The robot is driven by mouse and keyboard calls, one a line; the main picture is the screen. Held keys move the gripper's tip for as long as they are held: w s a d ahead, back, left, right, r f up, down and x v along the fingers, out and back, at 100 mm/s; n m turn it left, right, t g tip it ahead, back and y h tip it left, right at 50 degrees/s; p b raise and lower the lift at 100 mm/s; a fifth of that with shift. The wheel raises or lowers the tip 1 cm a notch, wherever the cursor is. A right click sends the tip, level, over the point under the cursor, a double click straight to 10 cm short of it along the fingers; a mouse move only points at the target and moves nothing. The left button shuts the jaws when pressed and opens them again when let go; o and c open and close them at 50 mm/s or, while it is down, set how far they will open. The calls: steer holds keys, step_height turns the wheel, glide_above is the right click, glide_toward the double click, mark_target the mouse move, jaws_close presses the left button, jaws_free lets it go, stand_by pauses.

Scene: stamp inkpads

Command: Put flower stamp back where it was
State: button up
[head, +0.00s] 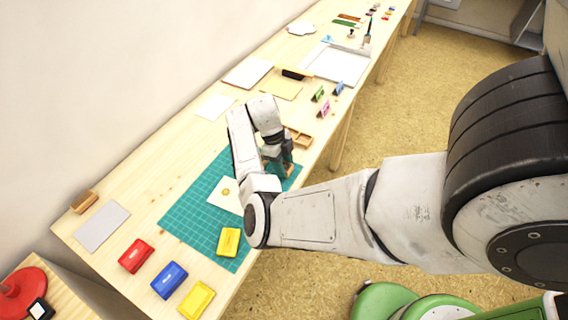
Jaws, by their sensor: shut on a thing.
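My gripper (279,166) is at the far end of the green cutting mat (190,215), beside a small wooden tray (298,138). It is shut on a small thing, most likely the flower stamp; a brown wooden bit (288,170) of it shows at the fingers. Its stamp face and most of its shape are hidden by the gripper, and I cannot tell whether it touches the mat. A cream card (226,200) with a small yellow-orange print lies on the mat, partly behind my arm. A yellow inkpad (228,241) sits on the mat's near part.
Red (136,256), blue (169,280) and yellow (197,300) inkpads stand at the table's near end. A grey sheet (101,227) and a wooden block (83,202) lie to the left. Small coloured folded cards (323,108) stand beyond the tray. Paper sheets and a white tray (336,64) lie farther along.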

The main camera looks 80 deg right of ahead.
steer(key=shift+f, duration=0.3)
steer(key=shift+f, duration=0.2)
steer(key=o, duration=0.9)
steer(key=shift+r, duration=0.1)
